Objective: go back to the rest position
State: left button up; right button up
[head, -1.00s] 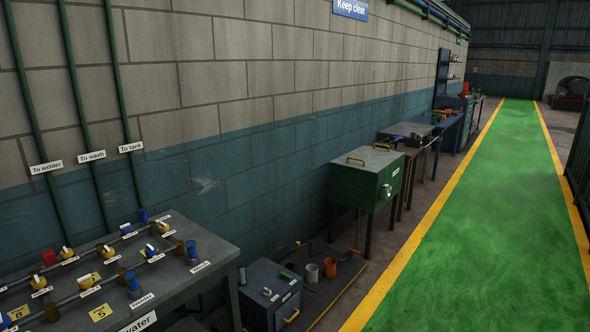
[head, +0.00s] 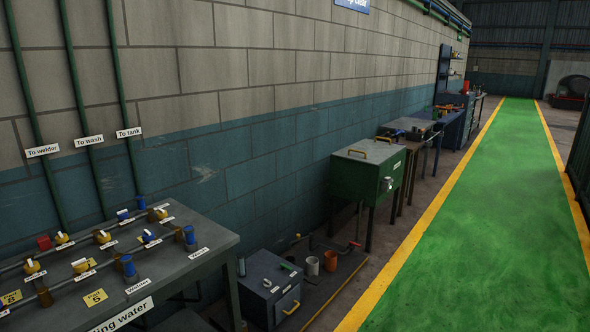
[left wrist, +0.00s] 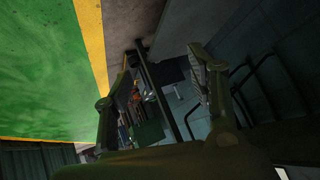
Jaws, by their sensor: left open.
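My left gripper (left wrist: 160,95) shows in the left wrist view with its two fingers spread wide apart. Nothing is between the fingertips. Beyond it are the green floor, a dark wall and some dim equipment, seen at a tilt. Neither of my grippers shows in the head view. My right gripper is in no view.
At the left stands a bench (head: 215,240) with pipes and valves. A grey box (head: 268,287) is on the floor beside it. A green cabinet (head: 360,180) on legs stands along the wall. The green walkway (head: 490,230) with yellow edges is clear.

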pick_arm(q)
jog(key=s+d+f+n+g+b, duration=0.15)
jog(key=s+d+f+g, duration=0.25)
jog(key=s+d+f, duration=0.8)
jog(key=s+d+f+g, duration=0.2)
jog(key=s+d+f, duration=0.2)
jog(key=s+d, duration=0.3)
jog(key=s+d+f+g+b, duration=0.1)
jog(key=s+d+f, duration=0.3)
jog(key=s, duration=0.5)
jog(key=d+g, duration=0.1)
jog(key=d, duration=0.1)
jog(key=shift+d+f, duration=0.35)
jog(key=shift+f, duration=0.05)
jog(key=shift+m, duration=0.25)
